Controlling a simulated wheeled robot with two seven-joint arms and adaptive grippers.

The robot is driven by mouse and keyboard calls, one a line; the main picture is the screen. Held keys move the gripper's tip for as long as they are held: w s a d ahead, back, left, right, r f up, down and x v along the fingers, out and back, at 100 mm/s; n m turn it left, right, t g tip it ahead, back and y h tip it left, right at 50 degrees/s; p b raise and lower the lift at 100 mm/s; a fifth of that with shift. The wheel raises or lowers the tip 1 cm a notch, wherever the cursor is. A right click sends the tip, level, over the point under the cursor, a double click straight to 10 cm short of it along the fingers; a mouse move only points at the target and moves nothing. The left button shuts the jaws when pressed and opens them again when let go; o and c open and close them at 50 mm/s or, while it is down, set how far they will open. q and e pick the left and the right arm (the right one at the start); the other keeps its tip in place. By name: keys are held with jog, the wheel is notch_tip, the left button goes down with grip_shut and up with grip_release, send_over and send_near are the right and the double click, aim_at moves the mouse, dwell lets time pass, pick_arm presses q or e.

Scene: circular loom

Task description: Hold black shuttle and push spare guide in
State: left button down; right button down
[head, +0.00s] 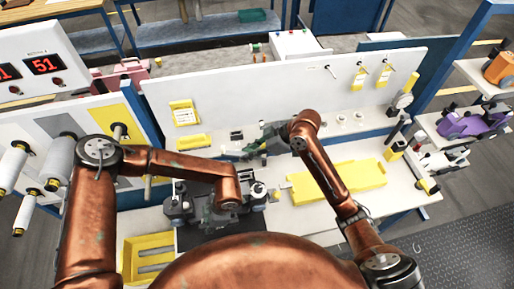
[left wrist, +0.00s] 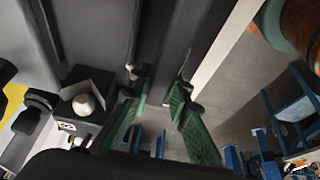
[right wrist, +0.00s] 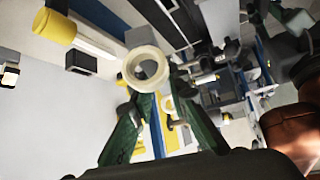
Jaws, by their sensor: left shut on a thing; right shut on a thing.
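My left gripper (head: 217,212) is low over the bench in the head view, largely covered by its own arm. In the left wrist view, its green fingers (left wrist: 160,90) are shut on a dark body, seemingly the black shuttle (left wrist: 160,45). The shuttle's full outline is hidden. My right gripper (head: 262,147) is higher and to the right, near the white back panel. In the right wrist view, its green fingers (right wrist: 158,90) close on a pale ring-shaped part, seemingly the spare guide (right wrist: 131,68). Where the guide is to fit cannot be told.
A yellow tray (head: 345,182) lies on the bench to the right, and another yellow tray (head: 150,248) is at the front left. The white back panel (head: 230,85) stands behind my grippers. White spools (head: 60,158) stick out at the left.

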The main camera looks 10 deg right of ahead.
jog(key=shift+s+a+f+n+g, duration=0.1)
jog(key=shift+s+f+n+g, duration=0.35)
jog(key=shift+f+n, duration=0.25)
jog(key=shift+s+f+n+g, duration=0.4)
jog(key=shift+f+n, duration=0.1)
jog(key=shift+f, duration=0.25)
jog(key=shift+s+a+f+n+g, duration=0.1)
jog(key=shift+s+f+n+g, duration=0.35)
jog(key=shift+f+n, duration=0.25)
jog(key=shift+w+d+f, duration=0.1)
jog(key=shift+f, duration=0.35)
jog(key=shift+f, duration=0.7)
jog(key=shift+f, duration=1.35)
jog(key=c, duration=1.8)
grip_release()
jog(key=shift+f, duration=0.1)
jog(key=shift+o, duration=0.2)
